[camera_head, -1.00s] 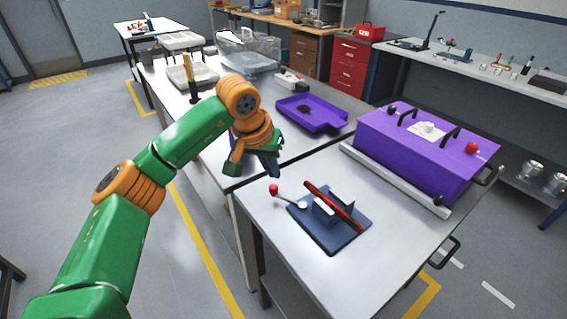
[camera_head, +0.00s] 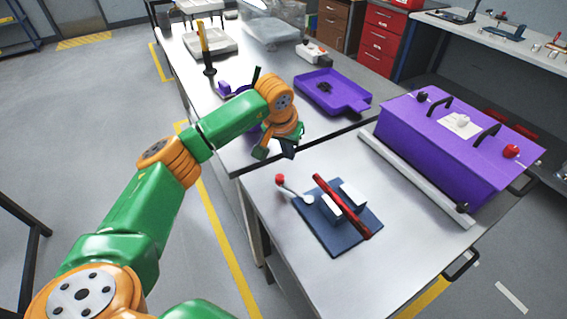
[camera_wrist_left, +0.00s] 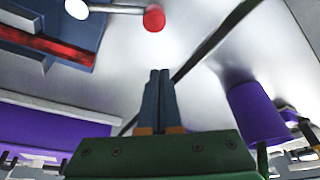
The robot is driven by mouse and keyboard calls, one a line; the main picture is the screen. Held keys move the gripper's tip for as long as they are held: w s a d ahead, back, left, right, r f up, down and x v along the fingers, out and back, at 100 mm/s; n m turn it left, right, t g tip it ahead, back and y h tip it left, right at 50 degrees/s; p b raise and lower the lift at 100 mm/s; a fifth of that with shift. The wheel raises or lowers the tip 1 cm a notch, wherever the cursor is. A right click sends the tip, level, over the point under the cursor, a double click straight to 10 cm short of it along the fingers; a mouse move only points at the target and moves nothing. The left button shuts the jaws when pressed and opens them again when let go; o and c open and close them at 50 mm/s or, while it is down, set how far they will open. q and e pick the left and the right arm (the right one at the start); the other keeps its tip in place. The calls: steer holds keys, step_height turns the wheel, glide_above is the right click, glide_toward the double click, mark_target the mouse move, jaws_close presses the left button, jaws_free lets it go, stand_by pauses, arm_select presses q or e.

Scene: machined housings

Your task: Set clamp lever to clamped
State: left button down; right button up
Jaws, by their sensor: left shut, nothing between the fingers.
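The clamp lever (camera_head: 294,191) is a light metal arm with a red ball knob (camera_head: 280,179), on the left side of a dark blue fixture plate (camera_head: 339,240). A red bar (camera_head: 341,205) lies across two pale blocks on this plate. In the left wrist view the lever (camera_wrist_left: 117,9) and its red knob (camera_wrist_left: 154,18) show at the top. My left gripper (camera_head: 288,151) is above the table near the seam, just behind the knob and apart from it. Its fingers (camera_wrist_left: 159,90) are together and hold nothing. My right gripper is not in view.
A purple box (camera_head: 450,150) with black handles stands to the right, behind a pale rail (camera_head: 415,178). A purple tray (camera_head: 328,91) lies on the far table. A yellow-handled tool (camera_head: 205,45) stands at the back left. The table front is clear.

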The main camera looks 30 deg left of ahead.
arm_select(q)
steer(key=shift+x, duration=0.85)
steer(key=s+p, duration=0.2)
steer(key=s, duration=0.1)
steer(key=shift+s+d+f+p, duration=0.1)
steer(key=shift+d+p, duration=0.05)
steer(key=shift+p, duration=0.15)
steer(key=shift+s+f, duration=0.1)
steer(key=shift+s, duration=0.35)
steer(key=shift+f, duration=0.1)
